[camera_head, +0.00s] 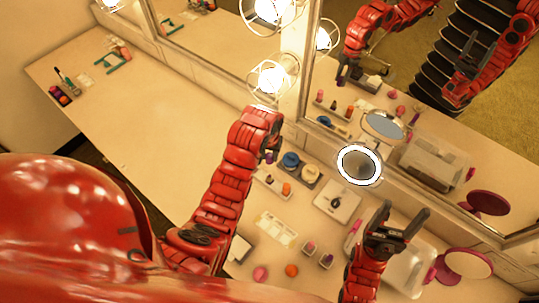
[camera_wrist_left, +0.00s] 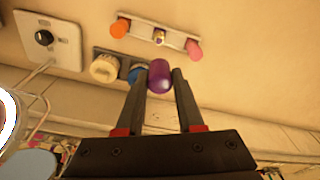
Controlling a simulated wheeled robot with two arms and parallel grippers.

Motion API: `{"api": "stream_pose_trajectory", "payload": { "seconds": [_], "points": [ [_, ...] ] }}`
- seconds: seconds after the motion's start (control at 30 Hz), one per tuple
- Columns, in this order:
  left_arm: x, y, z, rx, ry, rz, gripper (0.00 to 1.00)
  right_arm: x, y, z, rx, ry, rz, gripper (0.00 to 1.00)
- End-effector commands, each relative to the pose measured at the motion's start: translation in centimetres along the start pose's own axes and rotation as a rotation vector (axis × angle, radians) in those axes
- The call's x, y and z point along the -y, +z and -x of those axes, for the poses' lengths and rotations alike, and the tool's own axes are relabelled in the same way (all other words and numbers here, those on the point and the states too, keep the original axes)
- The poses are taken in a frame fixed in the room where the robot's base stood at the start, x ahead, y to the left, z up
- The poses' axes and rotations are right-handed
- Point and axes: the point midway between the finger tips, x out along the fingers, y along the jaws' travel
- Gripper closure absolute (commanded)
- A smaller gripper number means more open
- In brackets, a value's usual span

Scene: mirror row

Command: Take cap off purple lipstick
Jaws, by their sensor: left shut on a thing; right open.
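My left gripper (camera_wrist_left: 160,85) is shut on a purple, round-ended cylinder (camera_wrist_left: 160,76), which looks like the purple lipstick's cap, held between its fingertips. In the head view the left gripper (camera_head: 270,153) is above the vanity near a small white lipstick tray (camera_head: 262,185); what it holds is mostly hidden there. In the left wrist view the tray (camera_wrist_left: 180,39) holds an orange lipstick (camera_wrist_left: 120,28), a pink one (camera_wrist_left: 194,50) and, between them, a small gold and purple piece (camera_wrist_left: 159,37), apparently an uncapped lipstick. My right gripper (camera_head: 404,217) is open and empty at the right.
Blue and cream jars (camera_head: 291,160) stand in a grey holder just beyond the tray. The wall mirror (camera_head: 410,90) bounds the back. The left tabletop is mostly clear.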

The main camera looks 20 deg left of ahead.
Motion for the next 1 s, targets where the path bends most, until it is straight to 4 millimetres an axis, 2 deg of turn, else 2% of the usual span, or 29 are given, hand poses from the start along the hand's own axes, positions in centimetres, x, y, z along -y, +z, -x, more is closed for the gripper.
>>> {"api": "stream_pose_trajectory", "payload": {
  "seconds": [0.43,1.0],
  "points": [
    [-0.1,-0.2,1.5,0.0,0.0,-0.002,1.0,-0.1,-0.2,-1.1,0.0,0.0,0.0,0.31],
    [-0.1,-0.2,1.5,0.0,0.001,-0.002,1.0,-0.1,-0.2,-0.9,0.0,0.0,0.0,0.31]
  ]
}}
